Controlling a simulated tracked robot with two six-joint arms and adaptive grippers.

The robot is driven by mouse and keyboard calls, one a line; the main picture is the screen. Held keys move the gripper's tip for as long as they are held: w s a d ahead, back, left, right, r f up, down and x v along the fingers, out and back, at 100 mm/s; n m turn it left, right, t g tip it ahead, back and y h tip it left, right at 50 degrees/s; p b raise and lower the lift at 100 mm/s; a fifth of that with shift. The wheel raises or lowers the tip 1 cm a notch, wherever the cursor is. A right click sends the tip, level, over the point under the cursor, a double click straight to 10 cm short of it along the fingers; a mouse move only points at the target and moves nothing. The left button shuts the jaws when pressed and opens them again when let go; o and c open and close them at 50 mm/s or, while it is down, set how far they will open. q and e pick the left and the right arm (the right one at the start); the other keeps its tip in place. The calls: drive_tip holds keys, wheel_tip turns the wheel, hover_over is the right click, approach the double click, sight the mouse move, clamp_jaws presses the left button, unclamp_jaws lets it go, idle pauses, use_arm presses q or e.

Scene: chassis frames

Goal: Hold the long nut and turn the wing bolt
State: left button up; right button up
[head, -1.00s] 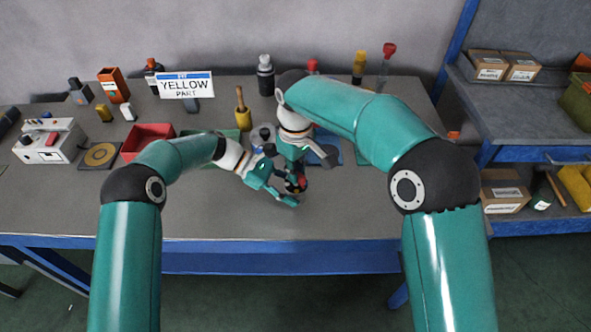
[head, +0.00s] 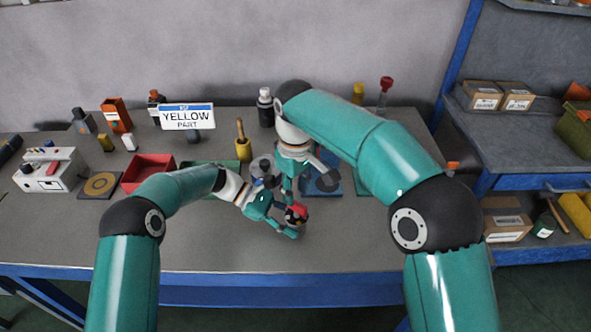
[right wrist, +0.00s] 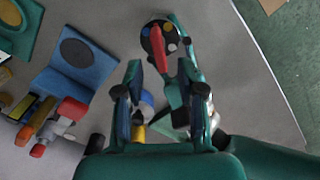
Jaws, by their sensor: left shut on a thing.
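My left gripper (head: 291,224) is shut on a dark, round-topped piece, seemingly the long nut (head: 292,222), and holds it above the front middle of the bench. The wing bolt (head: 298,211) has a red wing on top of this piece. In the right wrist view the red wing (right wrist: 158,46) lies across a dark round top with coloured dots. My right gripper (head: 287,190) points down just behind and above it. In the right wrist view its two fingers (right wrist: 160,76) are apart, with the wing beyond their tips. The thread and lower nut are hidden.
The bench front (head: 220,255) is clear.

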sight(296, 203)
use_arm(q)
drive_tip(key=shift+f, duration=0.1)
use_arm(e)
wheel_tip(296, 203, up, 7)
idle(0.4)
use_arm(q)
drive_tip(key=o, duration=0.9)
drive_tip(key=shift+o, duration=0.2)
drive_tip(key=shift+a, duration=0.1)
